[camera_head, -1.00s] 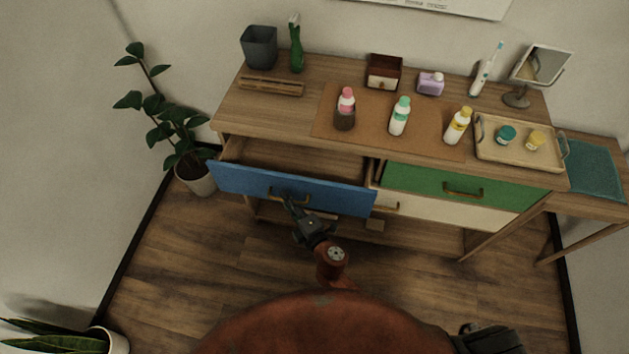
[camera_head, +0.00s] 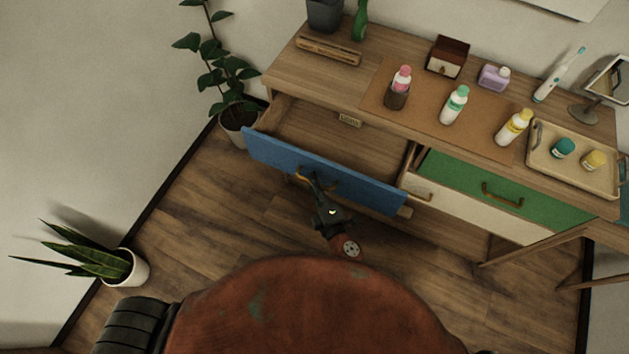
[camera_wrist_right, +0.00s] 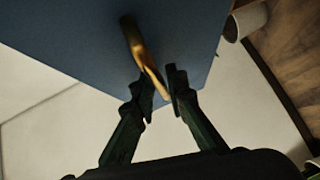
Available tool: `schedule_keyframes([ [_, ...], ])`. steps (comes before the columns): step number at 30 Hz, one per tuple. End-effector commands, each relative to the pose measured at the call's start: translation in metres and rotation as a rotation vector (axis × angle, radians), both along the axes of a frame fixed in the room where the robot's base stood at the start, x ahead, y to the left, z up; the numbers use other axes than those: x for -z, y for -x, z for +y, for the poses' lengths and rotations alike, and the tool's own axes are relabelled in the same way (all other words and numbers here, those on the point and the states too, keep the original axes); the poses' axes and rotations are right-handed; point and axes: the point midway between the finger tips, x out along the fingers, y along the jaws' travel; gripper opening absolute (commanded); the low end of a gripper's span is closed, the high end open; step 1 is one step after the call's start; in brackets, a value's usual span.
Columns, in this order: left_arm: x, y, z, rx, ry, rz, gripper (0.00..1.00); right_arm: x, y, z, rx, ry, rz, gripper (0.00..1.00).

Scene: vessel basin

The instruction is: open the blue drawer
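The blue drawer (camera_head: 330,170) is pulled well out of the wooden dresser, and its inside shows behind the blue front. Its brass handle (camera_wrist_right: 151,71) shows between the fingers of my right gripper (camera_wrist_right: 160,86) in the right wrist view. In the head view my right gripper (camera_head: 314,181) is at the drawer front, over the handle, and partly hides it. The fingers are close together with the handle between them. My left gripper is not in view.
A small tan item (camera_head: 349,121) lies toward the back of the open drawer. Bottles and a tray (camera_head: 545,165) stand on top. Potted plants (camera_head: 238,120) (camera_head: 125,270) stand at left; the floor between is clear.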

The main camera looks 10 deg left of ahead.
Motion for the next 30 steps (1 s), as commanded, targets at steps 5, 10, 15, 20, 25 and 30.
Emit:
schedule_keyframes([
  [5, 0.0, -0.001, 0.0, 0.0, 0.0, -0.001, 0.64, 0.0, 0.0, -0.001, 0.001, 0.0, 0.0, 0.15],
  [10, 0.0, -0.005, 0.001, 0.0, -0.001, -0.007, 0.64, 0.001, 0.003, -0.003, 0.002, 0.001, 0.001, 0.15],
  [15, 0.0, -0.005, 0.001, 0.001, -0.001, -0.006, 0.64, -0.002, 0.022, -0.014, 0.003, 0.002, 0.002, 0.15],
  [20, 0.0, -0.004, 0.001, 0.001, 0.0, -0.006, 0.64, -0.007, 0.052, -0.031, 0.003, 0.001, 0.005, 0.15],
  [25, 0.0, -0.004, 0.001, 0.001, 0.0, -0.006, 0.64, -0.012, 0.08, -0.048, 0.003, 0.0, 0.003, 0.15],
  [30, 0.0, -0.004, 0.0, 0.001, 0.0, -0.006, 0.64, -0.016, 0.097, -0.057, 0.003, 0.001, 0.001, 0.15],
])
